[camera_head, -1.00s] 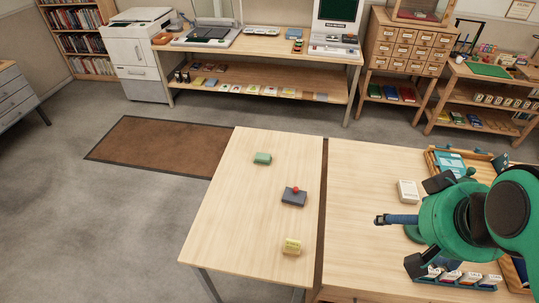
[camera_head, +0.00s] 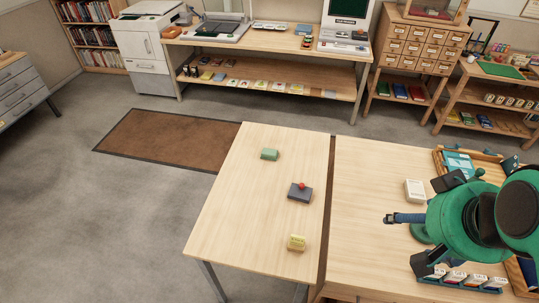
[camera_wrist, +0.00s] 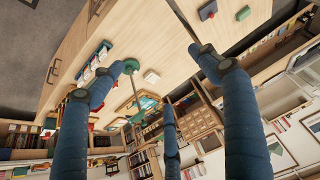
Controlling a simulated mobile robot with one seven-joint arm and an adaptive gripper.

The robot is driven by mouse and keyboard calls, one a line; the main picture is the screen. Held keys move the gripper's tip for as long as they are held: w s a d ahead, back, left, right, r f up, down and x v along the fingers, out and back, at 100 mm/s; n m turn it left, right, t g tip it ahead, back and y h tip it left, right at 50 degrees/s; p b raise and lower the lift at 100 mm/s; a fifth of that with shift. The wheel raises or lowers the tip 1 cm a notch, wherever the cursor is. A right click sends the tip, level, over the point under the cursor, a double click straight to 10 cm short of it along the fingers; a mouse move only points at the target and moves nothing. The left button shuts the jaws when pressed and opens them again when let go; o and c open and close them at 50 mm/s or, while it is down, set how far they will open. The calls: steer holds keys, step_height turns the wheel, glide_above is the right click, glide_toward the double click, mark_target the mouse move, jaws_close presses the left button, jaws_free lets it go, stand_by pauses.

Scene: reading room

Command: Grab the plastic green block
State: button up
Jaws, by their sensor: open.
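The green block (camera_head: 270,154) lies on the left light-wood table (camera_head: 232,205), near its far end. It also shows at the top right of the wrist view (camera_wrist: 243,13). My gripper (camera_head: 428,217) is over the right table, well to the right of the block and apart from it. Its blue fingers are spread wide in the wrist view (camera_wrist: 158,76), with nothing held between them. My green arm hides part of the right table.
A dark grey block with a red knob (camera_head: 300,193) and a yellow block (camera_head: 296,242) share the left table. A white box (camera_head: 414,191), a wooden tray (camera_head: 440,158) and a card rack (camera_head: 460,283) are near my gripper. A dark gap (camera_head: 328,190) separates the tables.

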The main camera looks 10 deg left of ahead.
mark_target(272, 150)
steer(key=w+a+r+n+g+p, duration=0.1)
steer(key=w+a+r+n, duration=0.15)
steer(key=w, duration=0.65)
steer(key=w+a+r+n, duration=0.2)
steer(key=w+a+r, duration=0.15)
steer(key=w, duration=0.65)
steer(key=w+a+f+n+g, duration=0.1)
steer(key=w+a+n, duration=0.15)
steer(key=w, duration=0.45)
steer(key=w+a+f+n+y+p, duration=0.1)
steer(key=w+a+f, duration=0.1)
steer(key=w+a, duration=0.3)
steer(key=w+a+f+n+g, duration=0.1)
steer(key=w+a, duration=0.1)
steer(key=w, duration=0.6)
steer(key=w+a+f+n+g+p, duration=0.1)
steer(key=w+a+f+n, duration=0.3)
steer(key=w+a+f, duration=0.9)
steer(key=w+a+f+n, duration=0.1)
steer(key=w+a+f, duration=0.1)
steer(key=f, duration=0.5)
steer(key=w+a+f+n+g, duration=0.1)
steer(key=w+a+f+n, duration=0.1)
steer(key=a+f, duration=0.3)
steer(key=w+a+f+n+p, duration=0.1)
steer(key=w+a+f, duration=0.2)
steer(key=f, duration=0.6)
steer(key=shift+w+a+n+g+y, duration=0.2)
steer(key=shift+a+n+g+y, duration=0.15)
steer(key=shift+a, duration=0.3)
